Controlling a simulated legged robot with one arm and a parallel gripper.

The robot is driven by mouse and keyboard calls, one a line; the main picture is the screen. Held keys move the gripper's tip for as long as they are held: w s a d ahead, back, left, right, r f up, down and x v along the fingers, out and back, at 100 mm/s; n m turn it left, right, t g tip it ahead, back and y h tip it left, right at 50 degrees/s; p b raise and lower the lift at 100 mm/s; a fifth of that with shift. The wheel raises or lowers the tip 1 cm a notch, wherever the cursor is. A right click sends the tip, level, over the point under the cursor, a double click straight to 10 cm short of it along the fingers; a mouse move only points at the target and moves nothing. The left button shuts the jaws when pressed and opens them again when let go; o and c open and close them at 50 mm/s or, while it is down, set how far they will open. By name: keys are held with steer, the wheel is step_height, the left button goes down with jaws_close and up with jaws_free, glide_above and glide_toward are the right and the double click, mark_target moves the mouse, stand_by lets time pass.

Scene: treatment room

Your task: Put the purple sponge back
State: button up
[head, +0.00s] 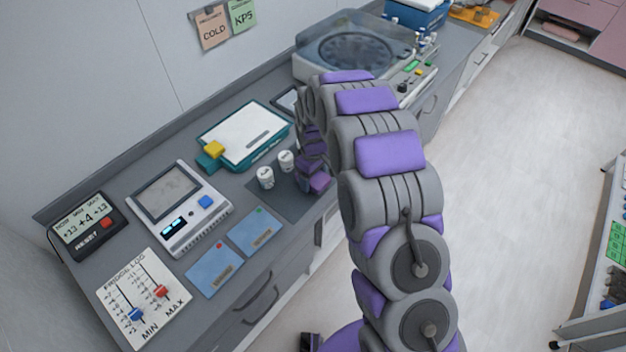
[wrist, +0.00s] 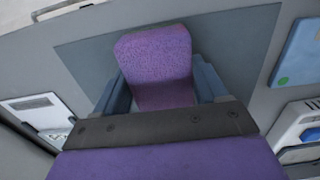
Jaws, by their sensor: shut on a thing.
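The purple sponge (wrist: 155,62) is between the two blue-grey fingers of my gripper (wrist: 162,84) in the wrist view. My gripper is shut on it. In the head view my gripper (head: 310,178) points down at the counter's front edge, with a purple block that looks like the sponge (head: 320,183) at its tip. Below is a dark grey mat (head: 288,206), which also shows behind the sponge in the wrist view (wrist: 240,38). I cannot tell whether the sponge touches the mat.
Two small white bottles (head: 266,177) stand left of my gripper. A machine with a clear lid (head: 352,50) stands behind my arm. Open floor (head: 520,150) is at right.

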steer(key=shift+f, duration=0.95)
steer(key=shift+r, duration=0.1)
steer(key=o, duration=0.9)
steer(key=shift+o, duration=0.2)
step_height(320, 180, up, 11)
steer(key=shift+p, duration=0.9)
steer(key=shift+r, duration=0.6)
